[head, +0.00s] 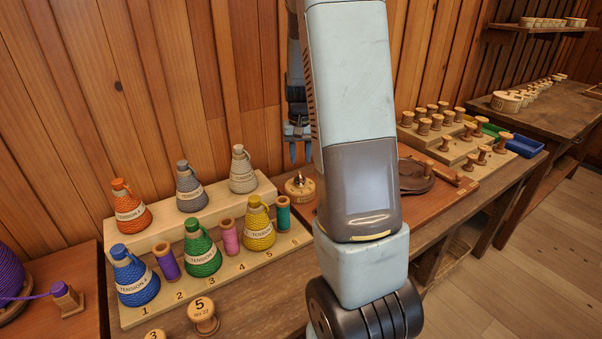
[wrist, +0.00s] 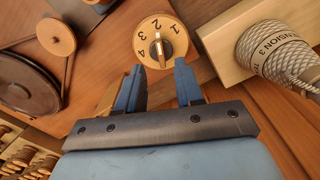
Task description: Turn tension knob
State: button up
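The tension knob (wrist: 152,48) is a round wooden dial marked 1 to 4, with a raised grip bar and a pale line across its middle. Which number the line marks, I cannot tell for sure. In the head view the knob (head: 299,193) sits at the back of the bench, right of the cone shelf. My gripper (head: 300,156) points down above it, its fingers apart. In the wrist view the open fingers of my gripper (wrist: 160,68) lie at the knob's near edge, one on each side, with nothing between them. No contact shows.
Yarn cones with tension labels stand on a stepped rack (head: 152,234) at left. A pale block with the Tension 3 cone (wrist: 275,52) is close right of the knob. A dark wheel (wrist: 28,85) and small pulley (wrist: 55,37) lie left. Spools (head: 437,120) stand at right.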

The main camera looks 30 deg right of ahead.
aim_at(300, 176)
notch_tip(300, 176, down, 7)
jog(key=shift+r, duration=0.2)
dwell(0.3)
grip_shut()
jog(key=shift+d, duration=0.1)
